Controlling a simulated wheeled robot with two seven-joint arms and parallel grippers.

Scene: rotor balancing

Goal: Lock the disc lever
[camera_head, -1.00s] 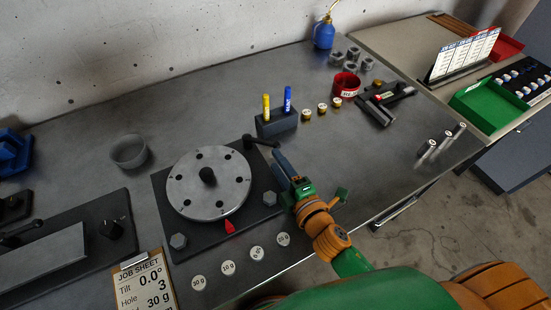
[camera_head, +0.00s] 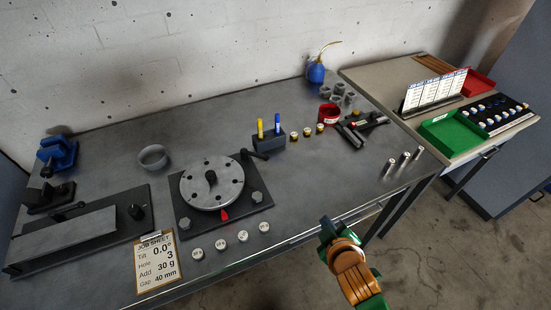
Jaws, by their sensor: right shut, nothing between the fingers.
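The grey disc (camera_head: 212,183) with a ring of dark holes and a central knob lies on a dark base plate (camera_head: 183,222). The black lever (camera_head: 253,154) is at the plate's back right corner, its arm pointing right toward the marker block. A red pointer (camera_head: 224,215) is at the disc's front edge. My right gripper (camera_head: 328,225) is off the table's front edge, at the lower right, well apart from the lever. It is shut and empty. My left gripper is not in view.
Several round weights (camera_head: 242,236) lie in front of the plate, beside the job sheet (camera_head: 157,262). A block (camera_head: 268,141) with yellow and blue markers stands behind the lever. Small cylinders (camera_head: 403,159) stand near the right table edge.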

